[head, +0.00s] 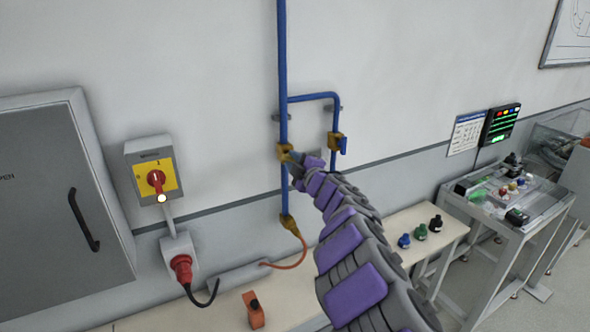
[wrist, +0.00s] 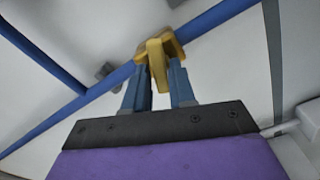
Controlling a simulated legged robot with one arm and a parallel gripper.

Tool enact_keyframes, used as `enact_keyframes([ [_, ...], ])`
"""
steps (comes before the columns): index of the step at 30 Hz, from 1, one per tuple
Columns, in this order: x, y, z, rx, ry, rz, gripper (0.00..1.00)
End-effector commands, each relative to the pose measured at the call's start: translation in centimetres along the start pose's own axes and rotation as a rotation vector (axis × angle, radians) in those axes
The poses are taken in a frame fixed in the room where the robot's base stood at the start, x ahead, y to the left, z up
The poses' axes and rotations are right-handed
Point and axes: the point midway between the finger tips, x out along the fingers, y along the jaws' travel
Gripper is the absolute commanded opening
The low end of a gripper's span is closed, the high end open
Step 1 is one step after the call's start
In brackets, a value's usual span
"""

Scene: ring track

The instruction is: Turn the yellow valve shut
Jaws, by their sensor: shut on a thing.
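The yellow valve (head: 284,152) sits on the upright blue pipe (head: 282,60) on the wall. It also shows at the top middle of the wrist view, with its yellow handle (wrist: 156,60) standing out towards me. My gripper (head: 295,157) is at this valve, and its two blue fingers (wrist: 160,82) are shut on the yellow handle, one on each side. My arm and gripper hide part of the valve in the head view. I cannot tell the handle's angle to the pipe for certain.
A second valve with a blue handle (head: 343,146) is on the side pipe just right. A hose fitting (head: 289,222) is below. A red rotary switch (head: 156,181) and a grey cabinet (head: 45,200) are left. A bench (head: 400,222) with several small knobs stands right.

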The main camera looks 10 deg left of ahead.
Motion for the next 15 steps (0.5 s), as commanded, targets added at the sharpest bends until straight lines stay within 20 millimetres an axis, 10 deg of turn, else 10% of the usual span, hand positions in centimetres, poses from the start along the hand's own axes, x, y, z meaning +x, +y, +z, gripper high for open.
enact_keyframes([
  [15, 0.06, -0.61, -0.14, -0.349, 0.004, -0.005, 0.00],
])
